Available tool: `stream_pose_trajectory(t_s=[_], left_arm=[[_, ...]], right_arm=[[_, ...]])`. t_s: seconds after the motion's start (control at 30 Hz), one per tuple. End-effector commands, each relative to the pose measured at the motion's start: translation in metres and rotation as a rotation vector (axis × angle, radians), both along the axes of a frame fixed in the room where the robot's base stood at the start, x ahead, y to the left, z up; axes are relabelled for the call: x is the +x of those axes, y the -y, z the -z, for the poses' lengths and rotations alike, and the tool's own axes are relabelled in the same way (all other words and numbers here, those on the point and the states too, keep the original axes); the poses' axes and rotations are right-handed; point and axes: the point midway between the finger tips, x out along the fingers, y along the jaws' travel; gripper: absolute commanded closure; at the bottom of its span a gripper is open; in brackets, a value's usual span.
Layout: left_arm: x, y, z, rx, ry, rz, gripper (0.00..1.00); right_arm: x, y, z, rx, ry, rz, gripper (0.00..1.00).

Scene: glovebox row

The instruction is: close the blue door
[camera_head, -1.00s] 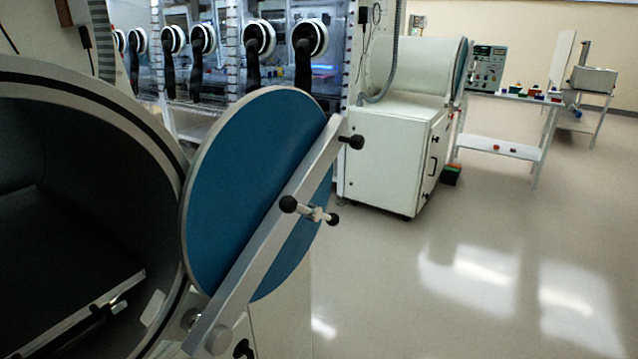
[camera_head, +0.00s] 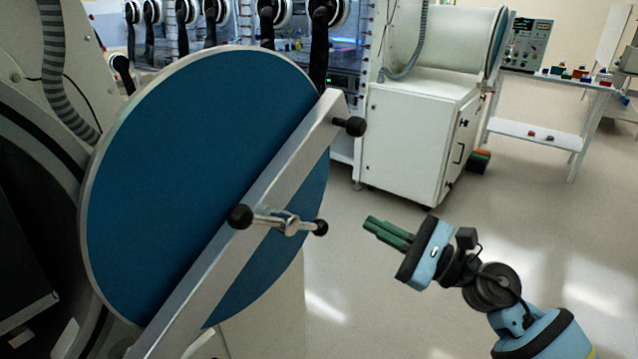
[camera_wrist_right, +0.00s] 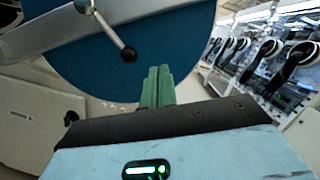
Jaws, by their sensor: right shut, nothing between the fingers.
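In the right wrist view the door (camera_wrist_right: 150,50) fills the top, with a handle knob (camera_wrist_right: 128,54) close above the fingers. My right gripper (camera_head: 375,230) is shut and empty, to the right of the door and apart from it in the head view. Its green fingers (camera_wrist_right: 157,86) point at the door. My left gripper is not in view.
A white cabinet (camera_head: 415,140) stands behind, right of the door. A row of glove ports (camera_head: 270,12) lines the back. A white table (camera_head: 545,130) with small coloured items is at the right. The floor (camera_head: 400,310) between is clear.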

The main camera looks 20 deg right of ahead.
Motion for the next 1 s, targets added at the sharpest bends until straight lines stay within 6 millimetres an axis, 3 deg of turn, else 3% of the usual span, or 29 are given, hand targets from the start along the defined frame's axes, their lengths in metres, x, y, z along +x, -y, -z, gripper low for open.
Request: stream_pose_trajectory(t_s=[0.37,0.87,1.0], left_arm=[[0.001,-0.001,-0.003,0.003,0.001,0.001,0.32],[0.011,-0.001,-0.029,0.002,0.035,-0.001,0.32],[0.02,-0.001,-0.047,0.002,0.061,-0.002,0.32]], right_arm=[[0.009,-0.007,-0.007,-0.013,0.015,0.001,1.0],[0.07,-0.069,-0.028,-0.011,0.015,0.0,1.0],[0.065,-0.076,-0.047,-0.014,0.019,0.001,1.0]])
